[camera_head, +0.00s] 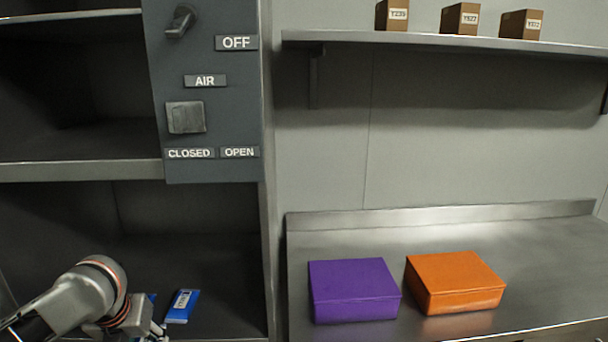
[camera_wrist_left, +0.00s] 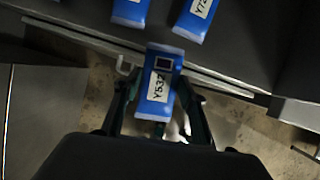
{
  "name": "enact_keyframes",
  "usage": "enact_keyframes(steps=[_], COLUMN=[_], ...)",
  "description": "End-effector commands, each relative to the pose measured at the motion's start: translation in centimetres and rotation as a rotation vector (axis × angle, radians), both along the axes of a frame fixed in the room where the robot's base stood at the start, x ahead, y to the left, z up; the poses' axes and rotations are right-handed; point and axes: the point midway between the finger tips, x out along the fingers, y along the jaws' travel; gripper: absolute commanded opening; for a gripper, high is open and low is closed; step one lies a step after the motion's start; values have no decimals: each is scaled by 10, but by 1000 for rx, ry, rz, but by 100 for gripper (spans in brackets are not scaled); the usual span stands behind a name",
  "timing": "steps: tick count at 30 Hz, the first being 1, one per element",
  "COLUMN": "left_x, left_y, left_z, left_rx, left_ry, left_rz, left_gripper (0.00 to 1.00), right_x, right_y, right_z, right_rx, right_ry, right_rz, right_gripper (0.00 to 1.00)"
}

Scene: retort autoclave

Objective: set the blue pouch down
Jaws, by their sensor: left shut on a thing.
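My left gripper (camera_wrist_left: 158,84) is shut on a blue pouch (camera_wrist_left: 157,64) with a white label that seems to read Y532. In the left wrist view this pouch overlaps the front edge of a dark shelf, with floor showing below; its height over the shelf is unclear. Two other blue pouches lie beyond it on the shelf, one at top left (camera_wrist_left: 131,10) and one at top right (camera_wrist_left: 195,17). In the head view my left gripper (camera_head: 157,331) is at the bottom edge, beside a labelled blue pouch (camera_head: 183,306). The held pouch cannot be made out there. My right gripper is out of view.
The lower cabinet shelf (camera_head: 225,315) is dark, with a side wall at its right. A control panel (camera_head: 208,115) hangs above. A steel bench (camera_head: 395,325) at right holds a purple box (camera_head: 353,290) and an orange box (camera_head: 455,283). Brown boxes (camera_head: 460,19) stand on a wall shelf.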

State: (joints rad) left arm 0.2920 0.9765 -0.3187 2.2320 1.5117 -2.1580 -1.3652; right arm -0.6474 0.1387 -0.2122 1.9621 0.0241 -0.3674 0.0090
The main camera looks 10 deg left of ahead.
Motion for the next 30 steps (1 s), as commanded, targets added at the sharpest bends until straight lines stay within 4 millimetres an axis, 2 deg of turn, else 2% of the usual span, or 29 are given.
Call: enact_keyframes(steps=[3, 12, 23, 30], left_x=[5, 9, 9, 6], left_y=[-20, -58, -94, -114], left_z=[1, -1, -1, 1], left_rx=[0, 2, 2, 1], left_ry=[-5, -5, -6, -6], left_rz=[85, 339, 691, 1030], left_gripper=[18, 18, 18, 18], right_x=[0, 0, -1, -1], right_y=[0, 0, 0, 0], right_z=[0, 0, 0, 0], right_rx=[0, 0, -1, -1], right_ry=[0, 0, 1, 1], right_rz=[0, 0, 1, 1], right_gripper=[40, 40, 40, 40])
